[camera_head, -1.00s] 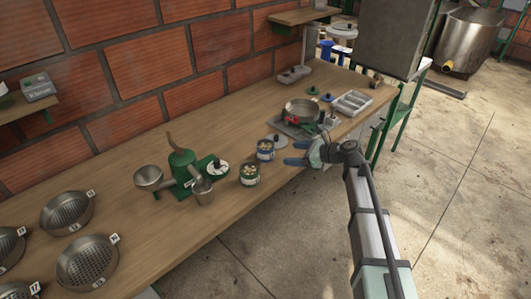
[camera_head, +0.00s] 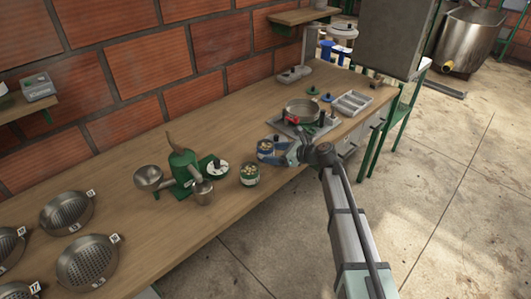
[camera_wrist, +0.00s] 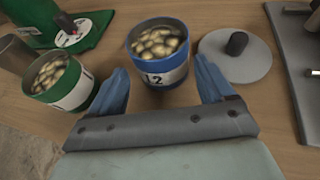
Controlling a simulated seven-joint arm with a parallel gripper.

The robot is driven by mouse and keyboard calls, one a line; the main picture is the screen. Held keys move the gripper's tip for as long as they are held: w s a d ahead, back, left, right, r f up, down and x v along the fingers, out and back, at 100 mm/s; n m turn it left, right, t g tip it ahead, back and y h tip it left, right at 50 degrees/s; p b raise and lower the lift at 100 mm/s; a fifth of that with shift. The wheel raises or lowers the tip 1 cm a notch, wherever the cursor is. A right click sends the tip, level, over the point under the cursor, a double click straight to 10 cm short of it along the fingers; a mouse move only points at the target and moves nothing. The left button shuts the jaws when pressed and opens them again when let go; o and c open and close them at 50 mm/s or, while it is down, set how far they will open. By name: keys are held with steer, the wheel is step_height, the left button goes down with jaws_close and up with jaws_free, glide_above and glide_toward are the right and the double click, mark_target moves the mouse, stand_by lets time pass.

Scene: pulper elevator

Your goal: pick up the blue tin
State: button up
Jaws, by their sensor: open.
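The blue tin (camera_wrist: 160,62) stands upright on the wooden bench, full of pale beans or nuts, with a white label marked 2. In the head view the blue tin (camera_head: 265,148) is partly hidden by my gripper. My gripper (camera_head: 277,150) is open and low over the bench, its blue fingers reaching toward the tin. In the wrist view my gripper (camera_wrist: 163,75) has one finger on each side of the tin's near part. The tin lies between the fingertips and slightly beyond them; I cannot tell whether either finger touches it.
A green tin (camera_wrist: 62,82) with similar contents stands close left of the blue tin. A grey lid with a black knob (camera_wrist: 236,55) lies close right. A hand grinder (camera_head: 183,172) stands further left.

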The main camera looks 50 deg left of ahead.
mark_target(264, 147)
steer(key=x, duration=0.5)
steer(key=shift+w+a+r, duration=0.1)
steer(key=shift+w+r, duration=0.05)
steer(key=shift+r, duration=0.05)
steer(key=c, duration=0.8)
